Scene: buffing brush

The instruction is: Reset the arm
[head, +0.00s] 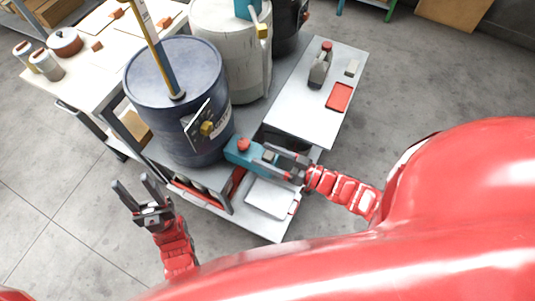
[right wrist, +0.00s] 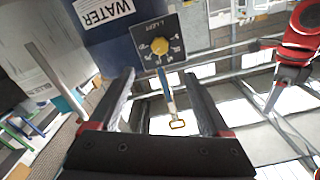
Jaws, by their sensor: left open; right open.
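My left gripper (head: 138,191) is open and empty at the lower left, over bare floor, with its fingers spread and pointing up in the head view. My right gripper (head: 272,157) is open, in front of the blue barrel (head: 172,105). Its fingers point left beside a teal object with a red cap (head: 240,152); I cannot tell whether they touch it. In the right wrist view the right gripper's dark fingers (right wrist: 160,82) are apart. A dial plate with a yellow knob (right wrist: 158,47) and a thin handle with a yellow loop (right wrist: 178,124) show between and beyond them.
The barrel stands on a grey cart with a white barrel (head: 230,50) behind it. A white shelf (head: 301,112) holds a grey bottle (head: 320,66) and a red tray (head: 339,97). A white table (head: 88,75) is at the upper left. Floor is clear at left and right.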

